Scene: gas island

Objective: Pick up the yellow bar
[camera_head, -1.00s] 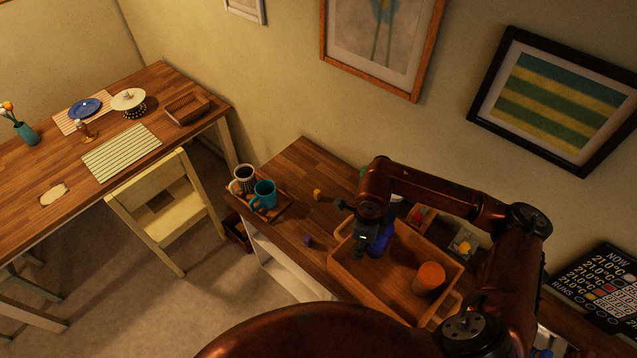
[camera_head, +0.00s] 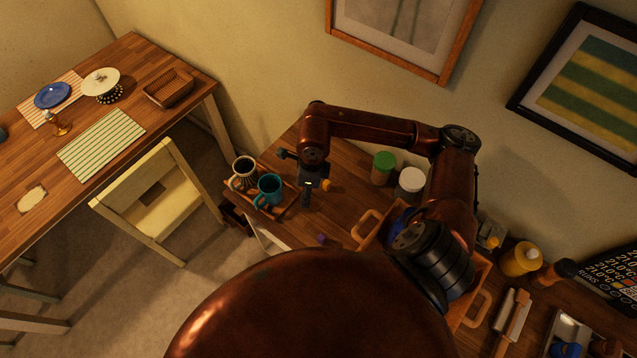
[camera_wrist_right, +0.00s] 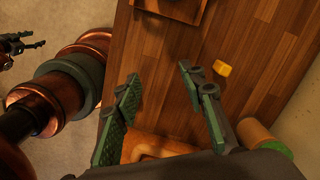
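The yellow bar (camera_head: 327,184) is a small yellow block on the wooden counter, partly beside my right gripper in the head view. In the right wrist view the yellow bar (camera_wrist_right: 222,68) lies on bare wood, to the right of the fingers. My right gripper (camera_head: 306,200) hangs over the counter between the mugs and the crate. In the wrist view the right gripper (camera_wrist_right: 160,85) has its green-padded fingers apart, with nothing between them. A dark gripper (camera_wrist_right: 22,46), apparently my left one, shows small at upper left over the floor; its opening is unclear.
A tray with two mugs (camera_head: 270,188) stands left of the right gripper. A purple block (camera_head: 321,239) lies near the counter's front edge. A wooden crate (camera_head: 370,228), partly hidden by my arm, stands to the right. Green-lidded (camera_head: 383,167) and white-lidded (camera_head: 410,183) jars stand behind.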

